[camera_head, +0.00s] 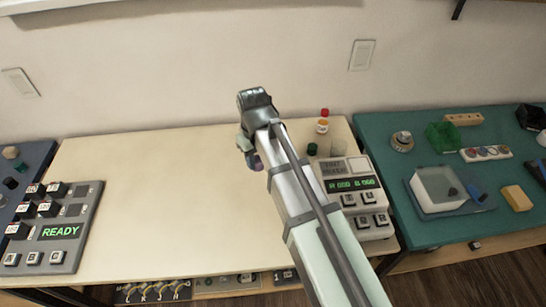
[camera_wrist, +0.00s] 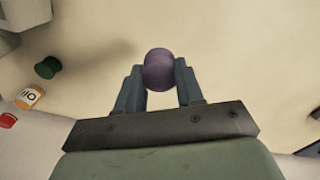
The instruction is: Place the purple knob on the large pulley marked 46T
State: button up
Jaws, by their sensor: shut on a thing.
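My gripper (camera_head: 250,153) is shut on the purple knob (camera_wrist: 159,68). The knob sits between the two blue-grey fingers in the wrist view, and a small part of the purple knob (camera_head: 258,164) shows below the gripper in the head view. The gripper is above the cream table (camera_head: 150,200), toward its back. I cannot make out a large pulley marked 46T in either view. A round metallic part (camera_head: 402,141) lies on the teal bench at right, but no marking on it is readable.
A light grey device with a green display (camera_head: 353,184) stands at the table's right. Green (camera_head: 312,149), orange-white (camera_head: 322,126) and red (camera_head: 325,113) items stand behind it. A grey READY panel (camera_head: 60,231) is at left. The table's middle is clear.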

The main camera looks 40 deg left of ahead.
jog(key=shift+r, duration=0.35)
jog(key=w+d+r+m, duration=0.1)
jog(key=w+d+m, duration=0.1)
jog(key=w+d, duration=0.65)
jog(key=w+d+m, duration=0.2)
jog(key=w+d, duration=0.4)
jog(key=w, duration=0.6)
notch_tip(320, 180, up, 5)
jog(key=m, duration=0.1)
send_over(406, 133)
jog(key=shift+f+n, duration=0.7)
jog(key=shift+f, duration=1.8)
jog(key=shift+f+n, duration=0.7)
jog(key=shift+f, duration=1.8)
jog(key=shift+f, duration=0.1)
